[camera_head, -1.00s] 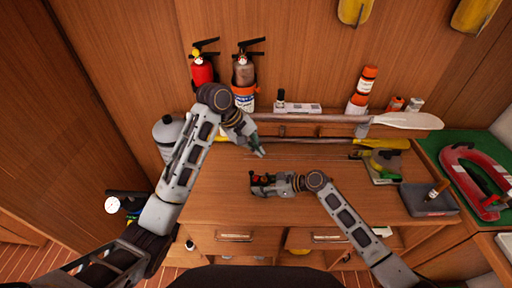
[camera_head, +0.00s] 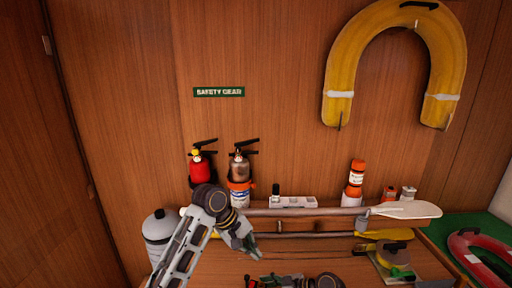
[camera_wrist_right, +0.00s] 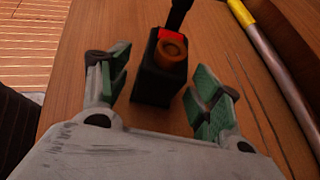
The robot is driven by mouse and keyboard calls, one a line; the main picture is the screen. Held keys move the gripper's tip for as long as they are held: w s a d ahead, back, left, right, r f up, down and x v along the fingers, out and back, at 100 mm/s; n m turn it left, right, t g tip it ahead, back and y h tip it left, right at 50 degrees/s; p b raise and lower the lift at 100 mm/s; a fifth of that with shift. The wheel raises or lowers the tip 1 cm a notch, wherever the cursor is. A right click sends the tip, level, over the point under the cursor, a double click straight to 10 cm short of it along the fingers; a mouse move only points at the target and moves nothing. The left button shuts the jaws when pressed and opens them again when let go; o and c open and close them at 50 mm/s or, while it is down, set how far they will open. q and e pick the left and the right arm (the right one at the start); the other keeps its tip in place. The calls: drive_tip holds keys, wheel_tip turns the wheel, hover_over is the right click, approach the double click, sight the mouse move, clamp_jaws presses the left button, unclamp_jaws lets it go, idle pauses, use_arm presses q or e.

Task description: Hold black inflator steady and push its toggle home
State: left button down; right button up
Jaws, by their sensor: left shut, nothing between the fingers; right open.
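The black inflator (camera_wrist_right: 152,85) is a dark box on the wooden bench in the right wrist view. It has a red part (camera_wrist_right: 170,33), an orange ring and a black bar running up out of the frame. I cannot tell which part is the toggle. My right gripper (camera_wrist_right: 163,72) is open, with its green-padded fingers on either side of the inflator, apparently not touching it. In the head view the inflator and right gripper are cut off at the bottom edge. My left gripper (camera_head: 253,253) is shut and empty, just behind them over the bench.
A paddle (camera_head: 405,210) lies across the bench's back. An orange-white bottle (camera_head: 355,180) stands behind it.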

drive_tip(key=v, duration=0.9)
drive_tip(key=shift+s+d+r, duration=0.1)
drive_tip(key=shift+d, duration=0.2)
use_arm(q)
drive_tip(key=shift+s, duration=0.15)
use_arm(e)
drive_tip(key=shift+s, duration=0.15)
